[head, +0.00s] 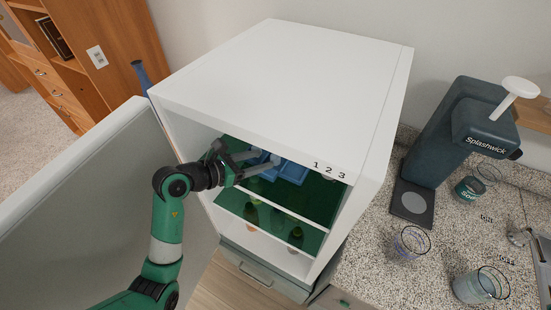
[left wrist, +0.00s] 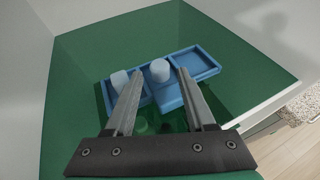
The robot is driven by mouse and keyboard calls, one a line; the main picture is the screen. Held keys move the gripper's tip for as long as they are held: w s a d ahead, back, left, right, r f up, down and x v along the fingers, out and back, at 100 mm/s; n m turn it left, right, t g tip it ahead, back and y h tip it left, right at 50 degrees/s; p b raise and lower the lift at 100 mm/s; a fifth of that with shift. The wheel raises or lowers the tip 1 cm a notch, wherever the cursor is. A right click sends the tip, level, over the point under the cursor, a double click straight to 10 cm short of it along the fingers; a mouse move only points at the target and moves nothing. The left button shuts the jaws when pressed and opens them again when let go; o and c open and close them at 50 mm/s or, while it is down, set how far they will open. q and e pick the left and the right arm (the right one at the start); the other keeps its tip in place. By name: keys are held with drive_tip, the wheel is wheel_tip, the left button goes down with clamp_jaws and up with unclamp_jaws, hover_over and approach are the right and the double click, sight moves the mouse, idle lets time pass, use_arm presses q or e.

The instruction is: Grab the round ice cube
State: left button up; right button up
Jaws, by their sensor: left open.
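A blue ice tray (head: 292,171) lies on the top green shelf inside the open white fridge. In the left wrist view the tray (left wrist: 204,62) holds two pale ice pieces. The round-looking piece (left wrist: 160,70) stands in the middle section, and the other piece (left wrist: 119,80) is in the left section, partly behind a finger. The right section looks empty. My left gripper (head: 262,162) reaches into the fridge, open and empty. In the wrist view its fingertips (left wrist: 160,74) flank the middle piece, but I cannot tell whether they touch it. My right gripper is not in view.
The fridge's side walls and top (head: 290,65) close in around the arm; its open door (head: 100,200) stands at left. Bottles (head: 252,212) stand on a lower shelf. A drink machine (head: 455,135) and glasses (head: 411,243) occupy the right counter.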

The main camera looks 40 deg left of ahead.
sight(273, 157)
use_arm(q)
drive_tip(key=x, duration=0.5)
drive_tip(key=shift+f, duration=0.25)
clamp_jaws()
